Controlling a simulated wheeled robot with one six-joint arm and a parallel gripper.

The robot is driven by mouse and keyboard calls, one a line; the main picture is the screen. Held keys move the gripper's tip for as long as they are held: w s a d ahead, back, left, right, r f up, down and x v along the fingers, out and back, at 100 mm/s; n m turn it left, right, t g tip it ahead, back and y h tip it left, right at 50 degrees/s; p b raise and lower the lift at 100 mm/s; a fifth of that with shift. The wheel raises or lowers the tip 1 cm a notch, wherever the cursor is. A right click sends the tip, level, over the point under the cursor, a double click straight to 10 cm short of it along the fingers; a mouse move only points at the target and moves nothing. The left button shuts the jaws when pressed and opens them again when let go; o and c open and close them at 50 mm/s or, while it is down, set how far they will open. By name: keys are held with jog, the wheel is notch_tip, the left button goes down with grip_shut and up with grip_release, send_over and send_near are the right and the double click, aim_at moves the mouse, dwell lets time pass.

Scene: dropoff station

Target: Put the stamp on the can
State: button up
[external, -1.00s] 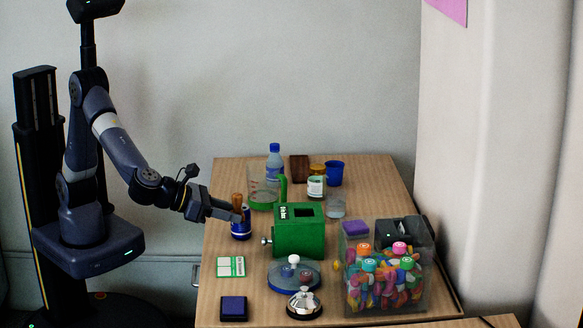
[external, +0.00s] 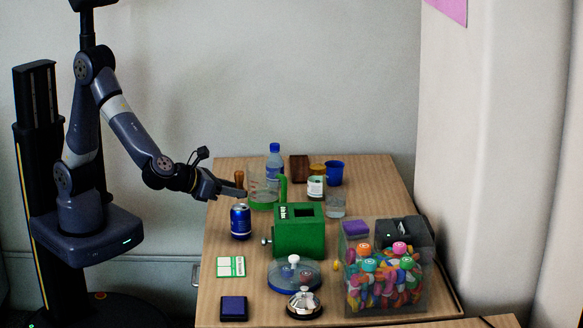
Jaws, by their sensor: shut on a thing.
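The stamp (external: 239,178) has an orange-brown handle that sticks up above my fingertips. My gripper (external: 236,191) is shut on the stamp; the fingers hide its lower part. The blue can (external: 240,222) stands upright near the left edge of the table, and its silver top is in view. My gripper and the stamp appear above the can in the picture, with a gap between the fingers and the can top. I cannot tell whether the stamp is directly over the can or farther back.
A green box with a crank (external: 299,236) stands right of the can. A measuring jug (external: 262,187) and bottle (external: 274,158) are behind. A green-white card (external: 231,266), a dark blue pad (external: 234,308) and a bell (external: 304,303) are in front. Clear bins (external: 385,290) stand at right.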

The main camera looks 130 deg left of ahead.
aim_at(232, 208)
jog(key=shift+f, duration=1.45)
jog(key=shift+f+b, duration=0.2)
jog(key=shift+b, duration=0.15)
jog(key=o, duration=1)
jog(key=shift+r, duration=0.1)
jog(key=shift+r, duration=0.15)
jog(key=v, duration=1.2)
jog(key=shift+s+p, duration=0.1)
jog(key=shift+p, duration=0.25)
